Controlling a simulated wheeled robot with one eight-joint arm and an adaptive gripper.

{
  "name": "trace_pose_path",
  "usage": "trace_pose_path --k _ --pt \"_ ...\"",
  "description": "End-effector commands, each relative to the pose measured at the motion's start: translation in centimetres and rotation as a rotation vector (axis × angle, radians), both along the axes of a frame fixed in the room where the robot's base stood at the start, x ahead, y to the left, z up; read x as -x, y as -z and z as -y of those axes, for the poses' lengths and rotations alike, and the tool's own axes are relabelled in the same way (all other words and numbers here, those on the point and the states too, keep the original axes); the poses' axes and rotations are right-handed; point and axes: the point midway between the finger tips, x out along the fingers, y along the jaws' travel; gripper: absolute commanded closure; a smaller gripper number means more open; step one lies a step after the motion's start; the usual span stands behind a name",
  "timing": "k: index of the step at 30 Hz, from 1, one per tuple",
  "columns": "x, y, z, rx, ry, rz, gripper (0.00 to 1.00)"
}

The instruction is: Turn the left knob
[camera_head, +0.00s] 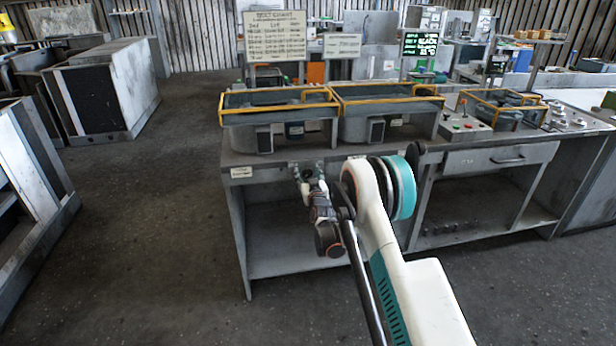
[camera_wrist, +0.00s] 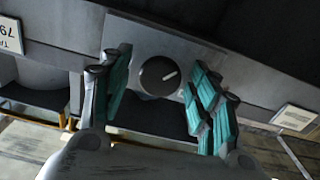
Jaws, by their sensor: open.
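A round dark knob (camera_wrist: 159,76) with a white pointer line sits on a pale plate (camera_wrist: 140,42) in the wrist view. The line slants up to the right. My gripper (camera_wrist: 157,68) is open, with one teal-padded finger on each side of the knob. Gaps show between the pads and the knob, so nothing is gripped. In the head view my gripper (camera_head: 309,172) is at the front edge of the workbench (camera_head: 270,158), left of its middle. The knob cannot be made out there, and no second knob is seen clearly.
White labels (camera_wrist: 297,117) lie on the panel in the wrist view. Yellow-railed trays (camera_head: 279,106) stand on the bench, with a control box (camera_head: 464,126) to their right. An open shelf (camera_head: 290,250) lies below. The floor to the left (camera_head: 140,220) is clear.

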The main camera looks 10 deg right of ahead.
Motion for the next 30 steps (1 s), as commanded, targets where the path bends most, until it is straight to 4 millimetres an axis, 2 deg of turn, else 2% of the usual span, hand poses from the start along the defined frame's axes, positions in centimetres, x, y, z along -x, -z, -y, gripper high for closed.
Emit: trace_pose_path --k 2,8,20,30 --pt "0.01 -0.01 0.0 0.0 0.0 0.0 0.45" --pt "0.03 -0.01 0.0 0.0 0.0 0.0 0.88" --pt "0.03 -0.01 0.0 -0.044 0.0 0.0 0.89" --pt "0.03 0.0 0.02 -0.268 0.0 0.0 0.89"
